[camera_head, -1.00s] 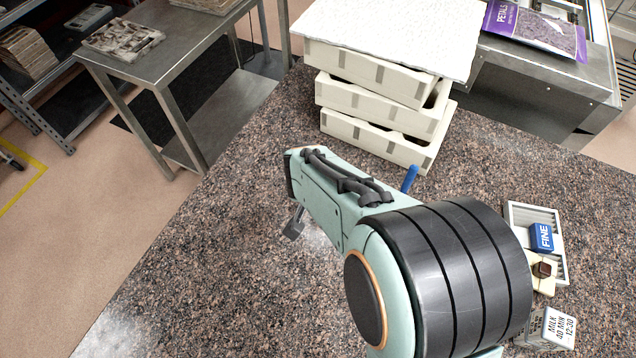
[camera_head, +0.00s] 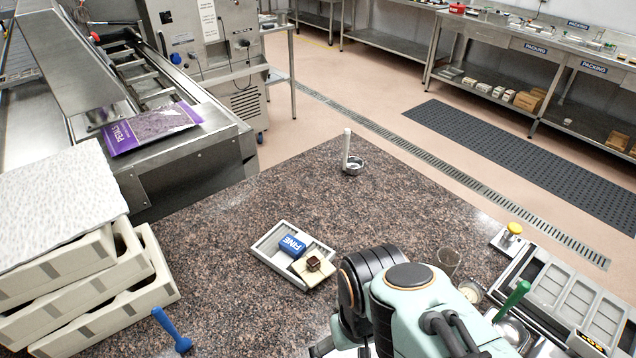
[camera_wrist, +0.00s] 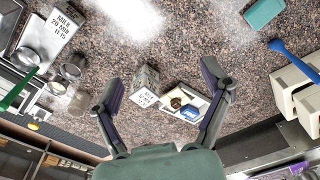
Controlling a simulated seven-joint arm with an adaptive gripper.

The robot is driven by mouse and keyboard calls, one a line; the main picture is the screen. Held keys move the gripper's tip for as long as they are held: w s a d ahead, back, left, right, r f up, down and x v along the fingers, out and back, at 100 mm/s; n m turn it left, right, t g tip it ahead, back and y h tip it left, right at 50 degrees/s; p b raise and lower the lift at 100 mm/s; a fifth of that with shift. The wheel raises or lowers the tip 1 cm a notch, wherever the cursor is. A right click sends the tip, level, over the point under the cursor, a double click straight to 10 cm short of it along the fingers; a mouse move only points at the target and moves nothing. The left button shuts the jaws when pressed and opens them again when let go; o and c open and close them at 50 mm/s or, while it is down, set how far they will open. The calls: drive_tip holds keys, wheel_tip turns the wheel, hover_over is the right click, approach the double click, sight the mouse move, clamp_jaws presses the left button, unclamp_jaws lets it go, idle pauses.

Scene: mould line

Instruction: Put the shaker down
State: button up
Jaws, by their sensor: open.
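My gripper (camera_wrist: 158,76) is open in the wrist view, with its two fingers wide apart and nothing between them. In the head view my arm hides it. I cannot be sure which thing is the shaker. A small see-through cup with a brownish tint (camera_head: 447,262) stands upright on the counter right of my arm in the head view. A round pot (camera_head: 470,291) stands beside it, partly behind my arm. Small round vessels (camera_wrist: 74,66) also show in the wrist view, left of my left finger and apart from it.
A tray (camera_head: 268,262) with a blue FINE block (camera_head: 292,245) lies on the speckled counter (camera_head: 380,210). Stacked moulds (camera_head: 75,285) stand at left, near a blue-handled tool (camera_head: 170,328).

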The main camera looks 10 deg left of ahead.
drive_tip(key=s+d+m+g, duration=0.1)
drive_tip(key=s+d+m, duration=0.1)
drive_tip(key=s+d, duration=0.4)
drive_tip(key=shift+s+d+m, duration=0.4)
drive_tip(key=shift+s, duration=0.05)
drive_tip(key=shift+r, duration=0.1)
idle(0.5)
